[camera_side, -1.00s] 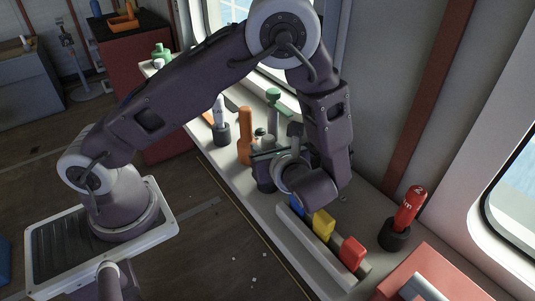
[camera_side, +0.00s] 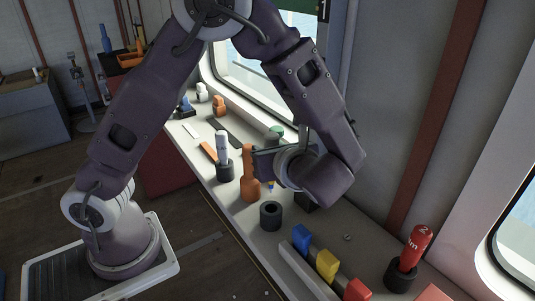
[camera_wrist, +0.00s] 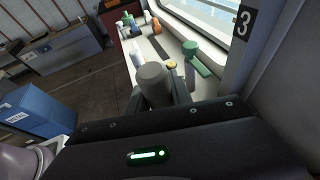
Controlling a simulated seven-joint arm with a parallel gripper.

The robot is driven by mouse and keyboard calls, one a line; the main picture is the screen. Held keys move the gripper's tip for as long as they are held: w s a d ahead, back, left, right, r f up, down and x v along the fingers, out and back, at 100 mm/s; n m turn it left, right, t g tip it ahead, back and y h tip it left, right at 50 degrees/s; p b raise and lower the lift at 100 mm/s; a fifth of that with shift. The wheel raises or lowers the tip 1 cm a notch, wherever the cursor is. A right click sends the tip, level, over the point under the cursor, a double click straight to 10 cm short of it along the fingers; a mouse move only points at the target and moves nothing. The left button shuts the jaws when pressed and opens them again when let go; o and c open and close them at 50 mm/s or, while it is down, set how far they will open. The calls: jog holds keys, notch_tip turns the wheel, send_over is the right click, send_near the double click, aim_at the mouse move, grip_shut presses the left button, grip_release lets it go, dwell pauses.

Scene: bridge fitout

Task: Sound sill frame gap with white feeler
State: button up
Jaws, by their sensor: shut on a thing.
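The white feeler (camera_side: 222,148) stands upright in a black round holder (camera_side: 225,170) on the ledge; a pale shape in the wrist view (camera_wrist: 137,59) seems to be it. My gripper (camera_side: 262,163) is right of it, above the ledge. It is shut on a grey cylinder (camera_wrist: 153,76), which stands between the fingers in the wrist view. In the side view my wrist and gripper mostly hide the cylinder. An empty black holder (camera_side: 271,214) is on the ledge below my gripper. I cannot make out the sill frame gap.
An orange bottle-shaped thing (camera_side: 249,178) stands close to my gripper. A red feeler (camera_side: 416,243) stands in a holder at right. Blue, yellow (camera_side: 327,264) and red blocks sit along a rail in front. A green-topped thing (camera_wrist: 190,48) is near the window.

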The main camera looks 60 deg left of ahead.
grip_shut()
jog(key=shift+w, duration=0.1)
jog(key=w+r, duration=0.1)
jog(key=w, duration=1.1)
jog(key=shift+r, duration=0.35)
